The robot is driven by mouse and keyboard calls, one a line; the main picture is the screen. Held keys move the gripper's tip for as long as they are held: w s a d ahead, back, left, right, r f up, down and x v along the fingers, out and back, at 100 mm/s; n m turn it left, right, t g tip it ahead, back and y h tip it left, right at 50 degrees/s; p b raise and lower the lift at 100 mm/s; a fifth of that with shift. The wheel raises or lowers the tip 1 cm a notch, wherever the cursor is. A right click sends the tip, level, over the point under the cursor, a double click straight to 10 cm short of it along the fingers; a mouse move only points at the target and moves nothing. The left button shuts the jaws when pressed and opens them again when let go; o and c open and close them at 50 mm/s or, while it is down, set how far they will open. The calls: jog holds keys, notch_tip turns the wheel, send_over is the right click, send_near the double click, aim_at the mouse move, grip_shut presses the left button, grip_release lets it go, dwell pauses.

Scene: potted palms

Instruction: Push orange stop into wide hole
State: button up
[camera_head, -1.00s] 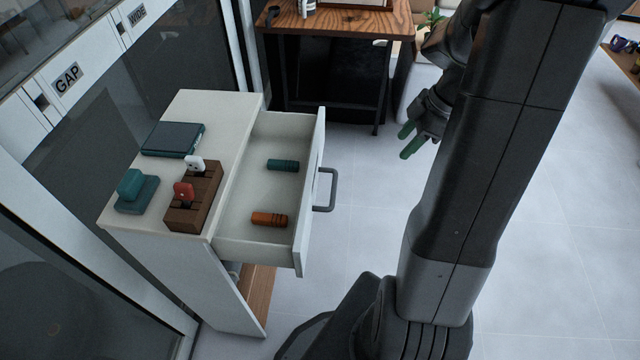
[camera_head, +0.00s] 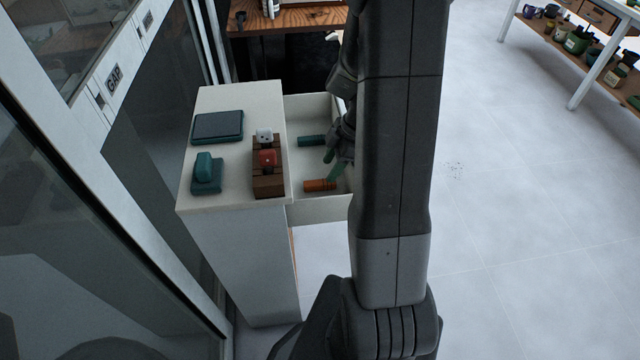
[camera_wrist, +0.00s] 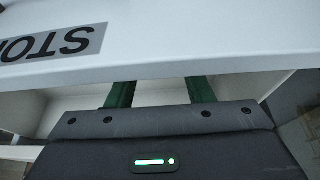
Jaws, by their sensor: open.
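The orange stop (camera_head: 319,185) is a short ridged cylinder lying in the open drawer (camera_head: 322,212). A teal ridged cylinder (camera_head: 312,141) lies farther back in it. My gripper (camera_head: 332,164) is open, its green fingers close to the orange stop; contact cannot be told. In the wrist view the fingers (camera_wrist: 159,88) are spread apart, and a white panel hides their tips; no orange shows there. On the left frame, small dark holes sit beside the GAP label (camera_head: 114,79) and a farther label (camera_head: 148,21), too small to read clearly now.
The white cabinet top (camera_head: 225,100) holds a dark flat case (camera_head: 218,127), a teal block on a base (camera_head: 206,172) and a wooden rack (camera_head: 268,183) with red and white pieces. A wooden table (camera_head: 300,18) stands behind.

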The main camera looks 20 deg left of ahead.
aim_at(320, 182)
jog(key=shift+s+a+f, duration=0.25)
jog(key=shift+s+f, duration=0.05)
jog(key=shift+f, duration=0.2)
jog(key=shift+p+x, duration=0.4)
jog(key=shift+x, duration=1.75)
jog(key=shift+s, duration=0.1)
grip_shut()
jog(key=shift+r, duration=0.15)
